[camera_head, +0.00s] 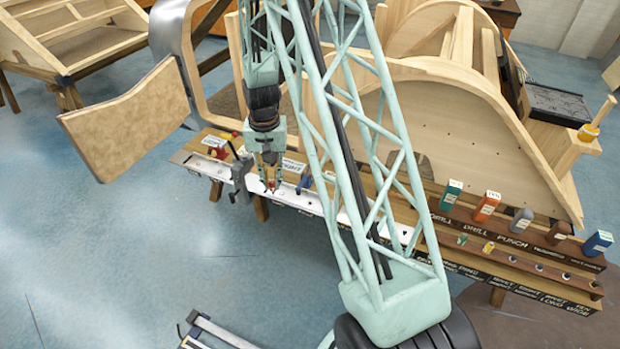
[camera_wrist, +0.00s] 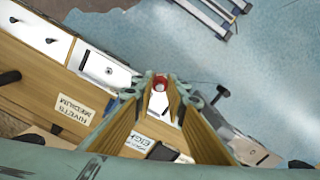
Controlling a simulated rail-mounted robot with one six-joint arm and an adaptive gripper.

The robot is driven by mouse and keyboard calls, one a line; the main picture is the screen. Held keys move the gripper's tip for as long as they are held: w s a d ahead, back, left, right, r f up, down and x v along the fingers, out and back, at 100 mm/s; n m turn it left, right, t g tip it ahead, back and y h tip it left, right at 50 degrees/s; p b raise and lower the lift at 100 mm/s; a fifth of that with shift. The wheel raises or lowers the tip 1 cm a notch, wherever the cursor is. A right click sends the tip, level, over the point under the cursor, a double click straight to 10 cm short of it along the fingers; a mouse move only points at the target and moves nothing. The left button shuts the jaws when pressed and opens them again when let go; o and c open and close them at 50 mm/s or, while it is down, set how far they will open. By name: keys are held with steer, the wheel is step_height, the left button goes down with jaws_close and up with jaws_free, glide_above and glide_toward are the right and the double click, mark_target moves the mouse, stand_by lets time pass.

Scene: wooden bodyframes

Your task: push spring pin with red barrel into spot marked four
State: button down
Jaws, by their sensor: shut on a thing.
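My gripper (camera_head: 271,187) hangs over the front edge of the wooden rack, pointing down. In the wrist view its fingertips (camera_wrist: 162,90) are closed around a small part with a red barrel (camera_wrist: 160,80), the spring pin. A little red shows at the fingertips in the head view. Below runs a pale metal strip with dark holes (camera_wrist: 105,67). I cannot tell whether the pin touches the strip. A label reading EIGHT (camera_wrist: 139,142) lies near the fingers in the wrist view. No mark reading four is legible.
A dark grey clamp (camera_head: 240,182) stands on the strip just left of my gripper, and a blue-handled piece (camera_head: 304,181) just right. A red tool (camera_head: 219,153) sits further left. Bottles, including a green one (camera_head: 451,195), line the right shelf.

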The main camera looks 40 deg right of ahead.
steer(key=s+d+m, duration=0.4)
steer(key=s+d, duration=0.3)
steer(key=d, duration=0.4)
steer(key=shift+d+f+m+b, duration=0.2)
steer(key=shift+f+m+b, duration=0.1)
steer(key=shift+f+m, duration=0.15)
steer(key=shift+a+f+b, duration=0.1)
steer(key=shift+f+b, duration=0.05)
steer(key=shift+b, duration=0.15)
steer(key=shift+f+b, duration=1.75)
steer(key=shift+f, duration=1)
steer(key=shift+f+b, duration=1.6)
steer(key=shift+f, duration=0.15)
stand_by(1.6)
